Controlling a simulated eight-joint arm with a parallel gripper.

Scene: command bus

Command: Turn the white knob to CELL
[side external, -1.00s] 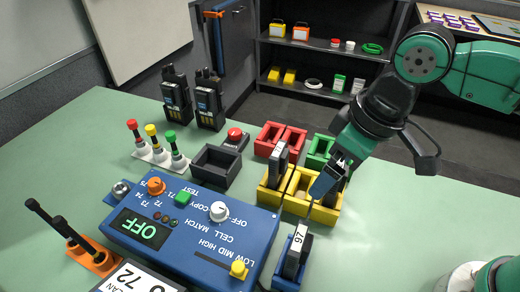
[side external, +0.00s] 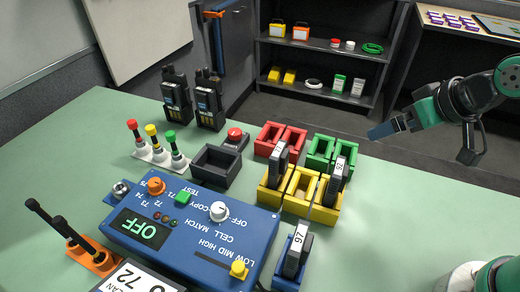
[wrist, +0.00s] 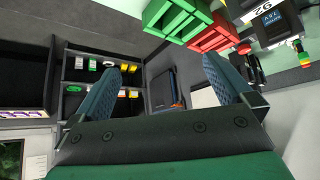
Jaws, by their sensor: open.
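The white knob (side external: 219,211) sits on top of the blue control box (side external: 262,225), in front of the printed labels OFF, COPY, MATCH and CELL. Its exact pointing direction is too small to tell. The box's display (side external: 141,231) reads OFF. My gripper (side external: 383,131) is raised at the right, beyond the green bins and well away from the knob. In the wrist view my gripper (wrist: 163,88) has its two fingers wide apart with nothing between them. The knob is not visible in the wrist view.
Yellow bins (side external: 302,190) hold upright dark modules, one labelled 92 (side external: 338,178). A blue bin (side external: 288,275) holds module 97 (side external: 298,250). Red bins (side external: 279,138), green bins (side external: 320,151), an empty dark tray (side external: 214,167) and radios (side external: 208,104) stand behind the box.

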